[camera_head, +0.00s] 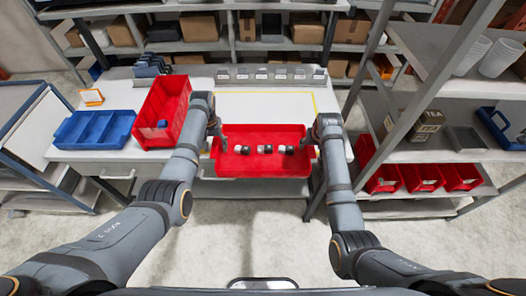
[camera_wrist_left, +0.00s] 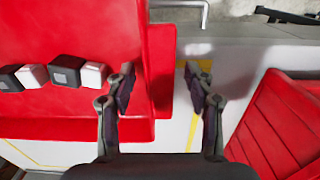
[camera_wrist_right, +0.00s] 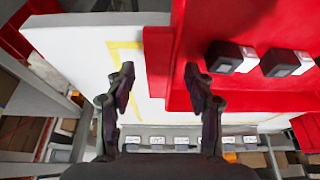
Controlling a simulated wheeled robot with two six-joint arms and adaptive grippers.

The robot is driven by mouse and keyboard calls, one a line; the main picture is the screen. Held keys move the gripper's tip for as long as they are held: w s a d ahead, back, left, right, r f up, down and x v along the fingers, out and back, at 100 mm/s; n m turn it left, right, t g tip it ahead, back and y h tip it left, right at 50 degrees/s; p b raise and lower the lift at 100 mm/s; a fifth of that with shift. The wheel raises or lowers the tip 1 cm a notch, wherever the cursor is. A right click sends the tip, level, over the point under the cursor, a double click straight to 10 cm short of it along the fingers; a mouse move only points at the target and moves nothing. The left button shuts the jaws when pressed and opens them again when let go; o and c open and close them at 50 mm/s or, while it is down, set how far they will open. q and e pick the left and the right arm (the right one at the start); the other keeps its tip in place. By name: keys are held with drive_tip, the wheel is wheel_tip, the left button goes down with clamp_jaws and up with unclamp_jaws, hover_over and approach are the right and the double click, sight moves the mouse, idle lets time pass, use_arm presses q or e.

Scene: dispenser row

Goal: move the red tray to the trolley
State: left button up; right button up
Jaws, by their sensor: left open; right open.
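The red tray (camera_head: 262,168) lies at the front edge of the white table, with several small black-and-white boxes (camera_head: 265,149) in a row inside. My left gripper (camera_head: 218,138) is at the tray's left end. In the left wrist view its open fingers (camera_wrist_left: 160,86) stand on either side of the tray's end wall, not closed on it. My right gripper (camera_head: 318,138) is at the right end, and in the right wrist view its open fingers (camera_wrist_right: 160,84) straddle that end's rim. A blue-framed trolley (camera_head: 38,122) with a pale top stands at the far left.
A deep red bin (camera_head: 160,112) and a blue divided tray (camera_head: 92,130) stand on the table (camera_head: 205,84) left of the tray. A row of small dispensers (camera_head: 272,75) lines the back. Shelving (camera_head: 440,150) with red bins stands close on the right. Floor in front is clear.

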use_arm(q)
drive_tip(key=shift+f, duration=0.35)
use_arm(e)
drive_tip(key=shift+w+f, duration=0.1)
drive_tip(key=shift+f, duration=0.25)
use_arm(q)
drive_tip(key=shift+f, duration=0.3)
use_arm(e)
drive_tip(key=shift+w+f, duration=0.2)
drive_tip(key=shift+f, duration=0.1)
use_arm(q)
clamp_jaws()
use_arm(e)
drive_tip(key=shift+s+r, duration=0.1)
clamp_jaws()
use_arm(q)
drive_tip(key=shift+r, duration=0.1)
